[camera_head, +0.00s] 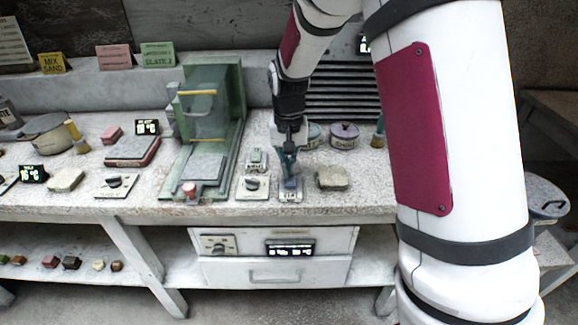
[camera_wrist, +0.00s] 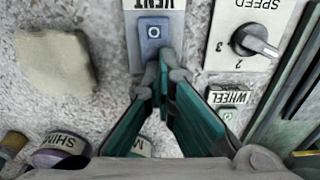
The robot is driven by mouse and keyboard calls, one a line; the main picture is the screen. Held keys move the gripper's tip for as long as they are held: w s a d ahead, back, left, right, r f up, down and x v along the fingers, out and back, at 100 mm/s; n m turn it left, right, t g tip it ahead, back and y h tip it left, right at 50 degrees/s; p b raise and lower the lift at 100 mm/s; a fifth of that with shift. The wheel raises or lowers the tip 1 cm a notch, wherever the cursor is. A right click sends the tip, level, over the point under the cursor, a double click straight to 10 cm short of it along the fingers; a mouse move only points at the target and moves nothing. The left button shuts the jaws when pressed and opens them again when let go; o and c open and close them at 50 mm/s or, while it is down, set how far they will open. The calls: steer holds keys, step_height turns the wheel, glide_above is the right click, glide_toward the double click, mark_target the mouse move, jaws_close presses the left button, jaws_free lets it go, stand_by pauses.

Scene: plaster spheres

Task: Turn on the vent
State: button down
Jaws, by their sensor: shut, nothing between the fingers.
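The vent switch (camera_wrist: 153,33) is a small blue-grey rocker with a round mark, set in a grey plate under an upside-down VENT label (camera_wrist: 162,4) in the wrist view. In the head view the vent plate (camera_head: 291,196) lies near the front edge of the bench. My gripper (camera_wrist: 160,68) is shut and empty, its teal fingers together. Its tips are over the plate, just below the switch in the wrist view; I cannot tell whether they touch. In the head view my gripper (camera_head: 289,172) points down at the vent plate and hides part of it.
A SPEED dial (camera_wrist: 254,40) and a WHEEL switch (camera_wrist: 228,112) sit close to the vent switch. A rough stone block (camera_head: 331,178) lies to its right in the head view. Lidded pots (camera_head: 344,136) and a green-framed machine (camera_head: 212,120) stand behind.

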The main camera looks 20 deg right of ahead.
steer(key=shift+s+d+f, duration=0.1)
steer(key=shift+s+f, duration=0.1)
steer(key=shift+f, duration=0.25)
steer(key=shift+s+a+p, duration=0.25)
steer(key=shift+s+p, duration=0.2)
steer(key=shift+s, duration=0.2)
steer(key=shift+r, duration=0.2)
step_height(320, 180, up, 14)
steer(key=p, duration=0.3)
steer(key=shift+r, duration=0.2)
